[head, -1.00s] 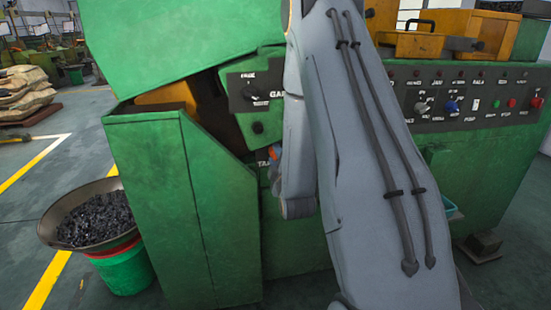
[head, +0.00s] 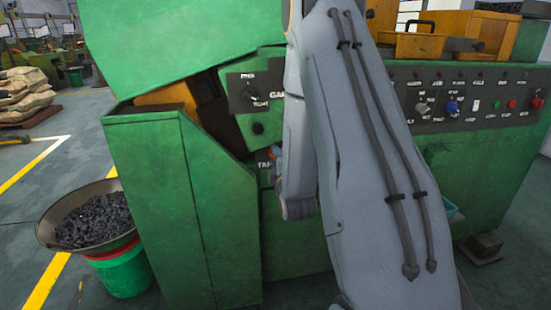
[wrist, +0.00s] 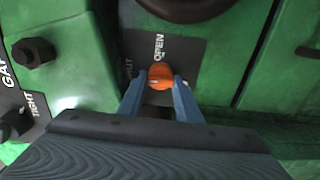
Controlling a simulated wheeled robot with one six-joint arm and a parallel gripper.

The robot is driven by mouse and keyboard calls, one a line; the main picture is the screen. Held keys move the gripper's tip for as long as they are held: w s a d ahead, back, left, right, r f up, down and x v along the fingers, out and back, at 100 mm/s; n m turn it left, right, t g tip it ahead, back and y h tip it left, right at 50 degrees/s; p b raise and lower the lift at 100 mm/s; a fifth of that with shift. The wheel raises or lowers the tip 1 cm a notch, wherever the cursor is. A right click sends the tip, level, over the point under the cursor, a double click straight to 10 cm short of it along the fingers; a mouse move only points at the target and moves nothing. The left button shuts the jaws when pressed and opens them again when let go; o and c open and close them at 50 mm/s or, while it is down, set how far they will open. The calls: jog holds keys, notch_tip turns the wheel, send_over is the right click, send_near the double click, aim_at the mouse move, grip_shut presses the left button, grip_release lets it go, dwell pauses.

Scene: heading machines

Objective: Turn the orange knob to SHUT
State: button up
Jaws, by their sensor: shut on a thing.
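The orange knob (wrist: 160,76) sits on a dark label plate (wrist: 187,50) on the green machine, in the middle of the wrist view. The plate reads OPEN above the knob, and letters ending in "UT" show to its left. A pale mark shows on the knob's left side. My gripper (wrist: 160,86) has its two blue fingers shut on the knob, one on each side. In the head view my arm hides most of the knob; a bit of orange (head: 275,152) shows beside my gripper.
A black knob (wrist: 33,52) and the GAP plate lie to the left in the wrist view. A dark round part (wrist: 185,5) is above. A pan of dark pieces (head: 95,220) stands on a green bucket at left. Another control panel (head: 470,100) is at right.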

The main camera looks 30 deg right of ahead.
jog(key=o, duration=1)
jog(key=shift+a, duration=0.1)
jog(key=shift+o, duration=0.2)
jog(key=v, duration=0.7)
jog(key=shift+s+b, duration=0.4)
jog(key=shift+a, duration=0.25)
